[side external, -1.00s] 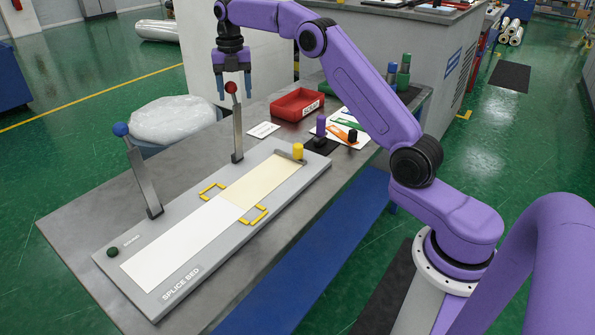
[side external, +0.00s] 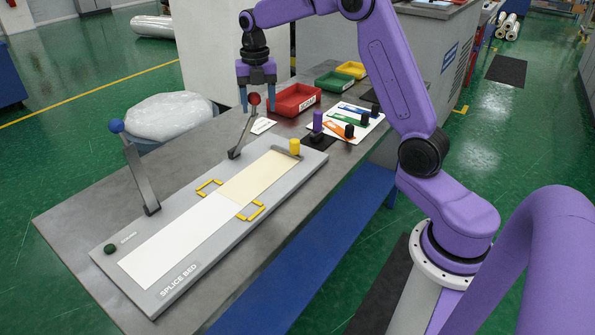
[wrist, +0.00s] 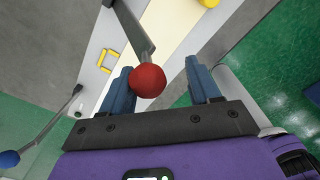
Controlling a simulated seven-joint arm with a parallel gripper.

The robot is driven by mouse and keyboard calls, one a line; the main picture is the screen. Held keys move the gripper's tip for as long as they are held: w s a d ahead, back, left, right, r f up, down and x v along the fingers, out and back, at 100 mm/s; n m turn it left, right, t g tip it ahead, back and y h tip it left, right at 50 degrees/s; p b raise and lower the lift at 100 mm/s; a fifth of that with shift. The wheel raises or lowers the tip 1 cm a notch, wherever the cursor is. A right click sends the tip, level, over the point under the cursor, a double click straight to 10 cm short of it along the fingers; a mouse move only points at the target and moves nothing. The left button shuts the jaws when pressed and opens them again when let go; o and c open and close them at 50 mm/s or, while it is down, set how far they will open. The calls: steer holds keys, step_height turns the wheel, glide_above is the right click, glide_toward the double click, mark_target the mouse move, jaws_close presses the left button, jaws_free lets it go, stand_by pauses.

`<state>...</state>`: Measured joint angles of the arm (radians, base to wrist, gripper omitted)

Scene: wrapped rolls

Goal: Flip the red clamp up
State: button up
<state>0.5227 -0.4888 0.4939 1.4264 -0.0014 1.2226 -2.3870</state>
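The red clamp is a grey lever (side external: 243,129) with a red ball knob (side external: 254,99), mounted on the far edge of the splice bed (side external: 185,277). In the side external view it leans to the right from its base. My gripper (side external: 257,100) is at the knob, fingers pointing down. In the wrist view the red knob (wrist: 148,80) lies against or very near the left blue finger, with a clear gap to the right finger of my gripper (wrist: 161,82). The fingers are apart. Whether the knob touches the left finger I cannot tell for sure.
A second lever with a blue knob (side external: 116,126) stands at the bed's left end, leaning slightly left. Red (side external: 295,100) and green (side external: 334,81) trays stand behind. A wrapped roll (side external: 168,117) lies beyond the table.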

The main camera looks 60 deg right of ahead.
steer(key=s+f, duration=0.4)
steer(key=f, duration=0.1)
steer(key=s+f, duration=0.4)
steer(key=f, duration=0.1)
steer(key=s+f, duration=0.4)
steer(key=f, duration=0.1)
steer(key=shift+f, duration=0.1)
steer(key=shift+s+f, duration=0.15)
steer(key=shift+f, duration=0.7)
steer(key=shift+a, duration=0.15)
